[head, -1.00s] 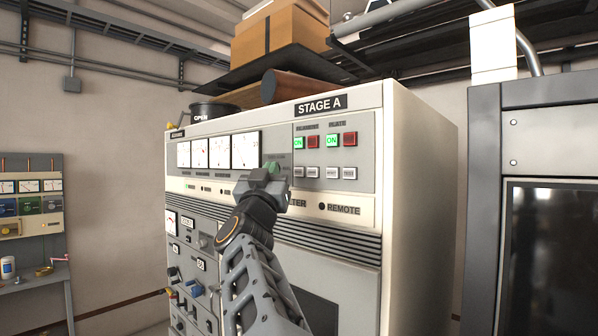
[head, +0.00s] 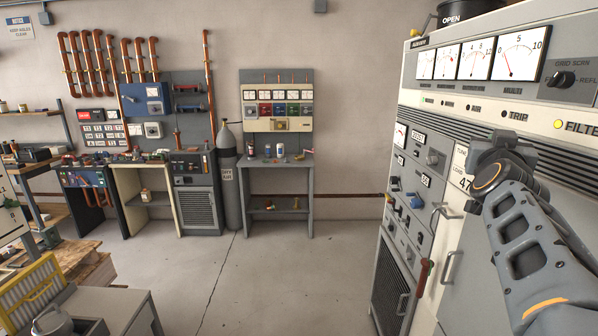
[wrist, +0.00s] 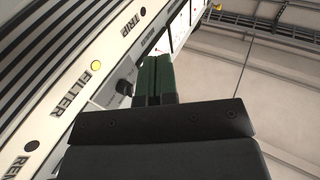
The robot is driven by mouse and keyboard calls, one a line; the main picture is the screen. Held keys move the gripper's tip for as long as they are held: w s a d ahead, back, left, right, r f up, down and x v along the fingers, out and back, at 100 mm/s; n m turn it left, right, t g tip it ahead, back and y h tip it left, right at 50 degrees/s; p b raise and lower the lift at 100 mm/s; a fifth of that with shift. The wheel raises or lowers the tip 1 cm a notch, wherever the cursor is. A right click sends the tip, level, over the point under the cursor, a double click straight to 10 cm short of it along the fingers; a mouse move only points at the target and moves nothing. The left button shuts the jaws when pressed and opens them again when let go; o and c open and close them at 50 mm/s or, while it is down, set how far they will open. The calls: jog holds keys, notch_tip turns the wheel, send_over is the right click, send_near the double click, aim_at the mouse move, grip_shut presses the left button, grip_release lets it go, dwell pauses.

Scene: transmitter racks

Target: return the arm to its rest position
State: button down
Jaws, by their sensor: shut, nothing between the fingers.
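My gripper shows in the wrist view (wrist: 155,78) as two dark green fingers lying together with nothing between them. In the head view my arm reaches up from the lower right, in front of the transmitter cabinet (head: 448,235), and its wrist hides part of the panel; the fingertips cannot be made out there. The cabinet's label strip with TRIP and FILTER lamps runs just left of the fingers in the wrist view. A black knob (wrist: 124,88) shows beside the fingers; whether they touch it I cannot tell.
The cabinet front has meters (head: 503,55), handles and knobs close to my arm. Workbenches with panels (head: 279,160) and a grey gas cylinder (head: 228,178) stand along the back wall. A grey cart (head: 110,312) is at lower left. The floor (head: 262,280) between is open.

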jog(key=a+f+n+g+y, duration=0.1)
jog(key=a+f+g+y, duration=0.1)
jog(key=a+f+y, duration=0.5)
jog(key=a+f+n+g+y, duration=0.15)
jog(key=a+f, duration=0.25)
jog(key=f, duration=0.8)
jog(key=s+a+f+n+g+y, duration=0.3)
jog(key=s+a+f+g, duration=0.5)
jog(key=s+a+f, duration=0.5)
notch_tip(320, 180, down, 2)
jog(key=shift+s+a+f+n, duration=0.15)
jog(key=shift+s+a+n, duration=0.25)
jog(key=shift+a+n, duration=0.35)
jog(key=shift+d, duration=0.1)
